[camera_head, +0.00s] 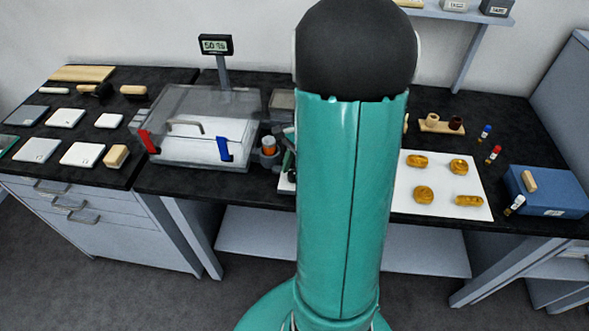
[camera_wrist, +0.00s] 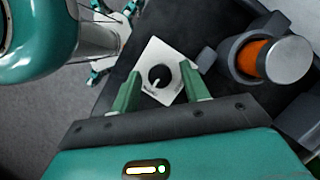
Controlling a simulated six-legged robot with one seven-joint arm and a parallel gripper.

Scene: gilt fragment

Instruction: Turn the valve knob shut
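The valve knob (camera_wrist: 159,76) is a round black knob with a white pointer mark, set on a white square plate (camera_wrist: 152,55) in the wrist view. The pointer is toward the lower left of the picture. My gripper (camera_wrist: 160,72) is open, with one green finger to the left of the knob and one to the right. The fingers appear apart from the knob, with gaps on both sides; how far above the plate they are is hard to tell. In the head view my arm hides most of this spot; only an edge of the white plate (camera_head: 285,186) shows.
An orange-banded cylinder (camera_wrist: 262,58) sits in a dark holder right of the plate. A clear-lidded box (camera_head: 195,125) with red and blue clamps stands left on the black bench. A white sheet (camera_head: 440,187) with several golden pieces and a blue box (camera_head: 548,190) are at right.

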